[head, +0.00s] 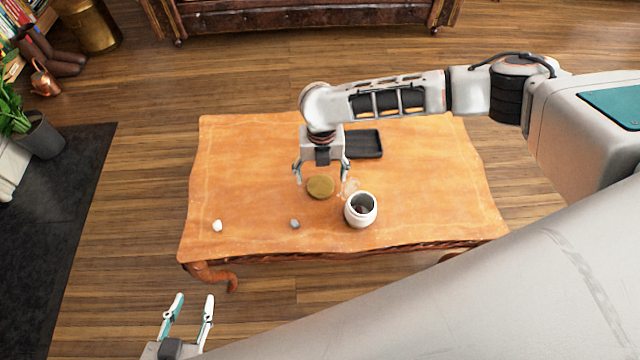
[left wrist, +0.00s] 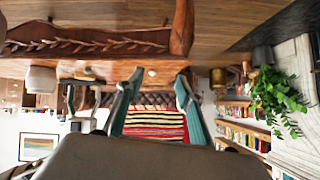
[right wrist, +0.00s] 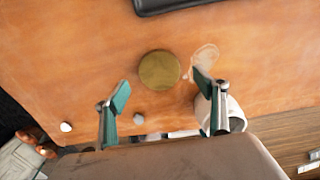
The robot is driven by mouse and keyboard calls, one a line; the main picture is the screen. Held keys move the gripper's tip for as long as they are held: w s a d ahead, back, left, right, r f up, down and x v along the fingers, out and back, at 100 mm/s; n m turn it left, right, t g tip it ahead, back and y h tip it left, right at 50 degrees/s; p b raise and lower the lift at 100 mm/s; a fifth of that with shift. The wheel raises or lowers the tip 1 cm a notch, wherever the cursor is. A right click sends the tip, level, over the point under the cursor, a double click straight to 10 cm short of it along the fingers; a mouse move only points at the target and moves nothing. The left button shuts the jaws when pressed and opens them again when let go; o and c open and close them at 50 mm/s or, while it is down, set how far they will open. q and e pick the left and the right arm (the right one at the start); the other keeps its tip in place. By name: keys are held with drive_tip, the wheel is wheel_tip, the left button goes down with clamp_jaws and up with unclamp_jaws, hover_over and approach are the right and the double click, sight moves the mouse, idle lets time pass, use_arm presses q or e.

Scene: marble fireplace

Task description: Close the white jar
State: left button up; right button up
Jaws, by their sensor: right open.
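The white jar (head: 361,210) stands upright and open on the wooden table, with something dark inside. In the right wrist view the jar (right wrist: 236,112) is partly hidden behind a finger. A round gold-brown lid (head: 320,187) lies flat on the table to the left of the jar; it also shows in the right wrist view (right wrist: 159,70). My right gripper (head: 321,176) is open and empty above the table, with the lid between and beyond its fingers. My left gripper (head: 190,304) is open and empty in front of the table's near left edge.
A black tray (head: 363,144) lies behind my right gripper. A clear, spoon-like item (right wrist: 205,57) lies between lid and jar. A white stone (head: 217,226) and a grey stone (head: 295,224) lie near the front edge.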

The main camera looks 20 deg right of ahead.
sight(321, 184)
wheel_tip(321, 184, down, 4)
drive_tip(key=shift+f+b, duration=0.15)
drive_tip(key=shift+b, duration=0.45)
drive_tip(key=shift+w, duration=0.15)
use_arm(q)
drive_tip(key=shift+w+d+r, duration=0.15)
drive_tip(key=shift+w+r, duration=0.2)
drive_tip(key=shift+w, duration=0.15)
use_arm(e)
drive_tip(key=shift+r, duration=0.2)
drive_tip(key=c, duration=1)
use_arm(q)
drive_tip(key=shift+s+f, duration=0.2)
drive_tip(key=shift+f, duration=0.05)
